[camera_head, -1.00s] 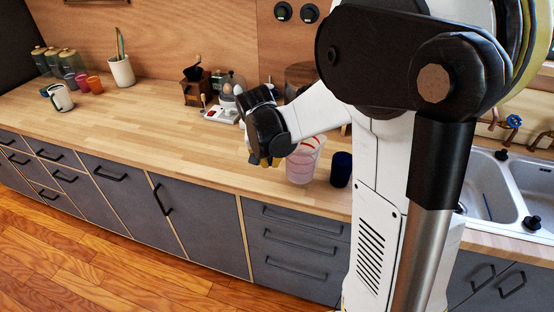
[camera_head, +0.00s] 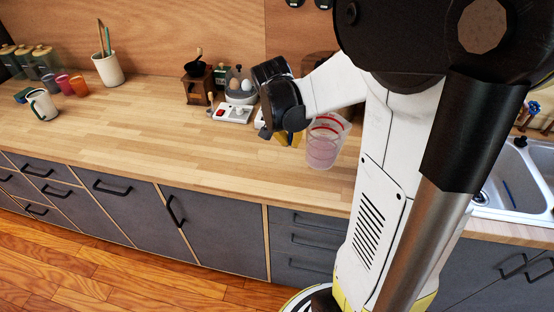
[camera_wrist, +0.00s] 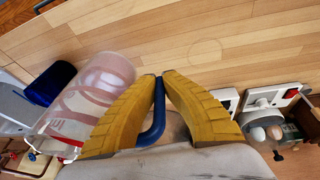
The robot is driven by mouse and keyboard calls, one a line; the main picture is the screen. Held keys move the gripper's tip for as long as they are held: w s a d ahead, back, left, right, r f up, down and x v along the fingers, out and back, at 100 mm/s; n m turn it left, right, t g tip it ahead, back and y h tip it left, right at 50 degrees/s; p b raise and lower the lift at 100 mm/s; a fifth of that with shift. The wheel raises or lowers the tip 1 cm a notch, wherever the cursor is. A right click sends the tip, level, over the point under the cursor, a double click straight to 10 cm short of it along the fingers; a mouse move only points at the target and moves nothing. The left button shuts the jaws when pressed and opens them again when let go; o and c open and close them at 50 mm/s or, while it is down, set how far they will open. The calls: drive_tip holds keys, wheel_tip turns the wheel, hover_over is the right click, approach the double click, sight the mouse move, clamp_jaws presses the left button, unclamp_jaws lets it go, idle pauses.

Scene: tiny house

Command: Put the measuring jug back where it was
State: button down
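The measuring jug (camera_head: 323,143) is clear with red markings. My gripper (camera_head: 289,137) is left of the jug. In the wrist view the yellow fingertips of my gripper (camera_wrist: 162,77) close together on the handle. I cannot tell whether the jug's base touches the counter.
A dark blue cup (camera_wrist: 50,83) stands close beside the jug. An egg cooker (camera_head: 240,88), a white switch box (camera_head: 233,114) and a coffee grinder (camera_head: 198,84) stand behind. A white mug (camera_head: 41,105) is at far left. The middle of the wooden counter (camera_head: 130,125) is clear.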

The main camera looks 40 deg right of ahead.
drive_tip(key=shift+w+a+f+b, duration=0.4)
drive_tip(key=shift+a+f+b, duration=0.1)
drive_tip(key=shift+f, duration=0.55)
drive_tip(key=shift+w+a+f+b, duration=0.45)
drive_tip(key=shift+a+f, duration=0.05)
drive_tip(key=shift+f, duration=0.5)
drive_tip(key=shift+w+a+f+b, duration=0.4)
drive_tip(key=shift+a+f+b, duration=0.1)
drive_tip(key=shift+f, duration=0.55)
drive_tip(key=shift+f, duration=0.25)
drive_tip(key=c, duration=1.6)
unclamp_jaws()
drive_tip(key=shift+r, duration=0.1)
